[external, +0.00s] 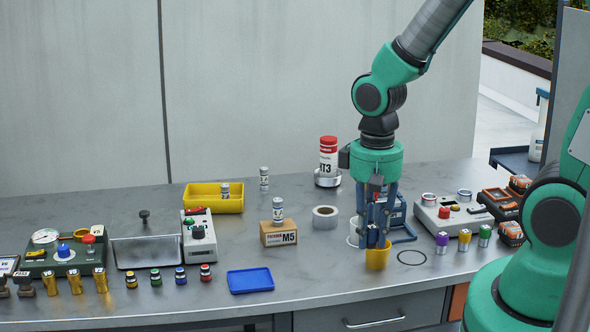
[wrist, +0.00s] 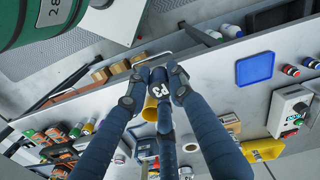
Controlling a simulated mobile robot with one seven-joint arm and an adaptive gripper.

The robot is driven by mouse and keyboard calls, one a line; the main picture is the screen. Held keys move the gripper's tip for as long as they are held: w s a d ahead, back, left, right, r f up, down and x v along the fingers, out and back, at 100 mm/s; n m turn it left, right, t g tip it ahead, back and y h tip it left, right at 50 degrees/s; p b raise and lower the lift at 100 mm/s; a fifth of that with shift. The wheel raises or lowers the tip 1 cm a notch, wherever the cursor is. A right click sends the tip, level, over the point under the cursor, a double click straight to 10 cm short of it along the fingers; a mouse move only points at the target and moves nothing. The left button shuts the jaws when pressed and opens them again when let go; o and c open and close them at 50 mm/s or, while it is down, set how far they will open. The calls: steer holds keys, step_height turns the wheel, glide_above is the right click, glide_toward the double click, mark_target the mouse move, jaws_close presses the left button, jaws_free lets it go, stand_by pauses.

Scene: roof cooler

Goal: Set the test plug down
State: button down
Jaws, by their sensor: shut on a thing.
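My gripper (external: 376,241) is low over the right part of the counter, pointing down. It is shut on the test plug, a dark piece marked P3 (wrist: 158,85) seen between the fingertips in the wrist view. A yellow cup-like piece (external: 377,259) is directly under the fingertips; it also shows beside the dark piece in the wrist view (wrist: 150,110). I cannot tell whether the yellow piece is part of the plug, or whether it touches the counter. The fingers partly hide both.
A black ring outline (external: 412,264) lies on the counter just right of my gripper. A blue frame-like stand (external: 404,235) is close behind. A tape roll (external: 325,217) and a cardboard M5 box (external: 278,238) stand left. Small coloured cylinders (external: 464,240) stand right.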

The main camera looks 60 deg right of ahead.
steer(key=shift+r, duration=0.55)
steer(key=w+d+r+p, duration=0.2)
steer(key=w+d, duration=0.4)
steer(key=w, duration=0.4)
steer(key=w+d+r+p, duration=0.1)
steer(key=w+d+p, duration=0.1)
steer(key=w+d, duration=0.6)
steer(key=w+d+r+p, duration=0.2)
steer(key=w+d, duration=0.2)
steer(key=w, duration=0.8)
steer(key=w+d+f+m+p, duration=0.1)
steer(key=w+d+f+p, duration=0.15)
steer(key=w+d, duration=0.45)
steer(key=w+d+f+p, duration=0.2)
steer(key=w+d+f, duration=0.15)
steer(key=d, duration=0.65)
steer(key=shift+w+d+f, duration=0.1)
steer(key=shift+w+f, duration=0.1)
steer(key=shift+f, duration=0.5)
steer(key=shift+w+a+f, duration=0.1)
steer(key=shift+w+f, duration=0.05)
steer(key=shift+f, duration=0.6)
steer(key=shift+w+d+f, duration=0.1)
steer(key=shift+w+f, duration=0.1)
steer(key=shift+f, duration=0.5)
steer(key=shift+f, duration=0.1)
steer(key=shift+f, duration=2.8)
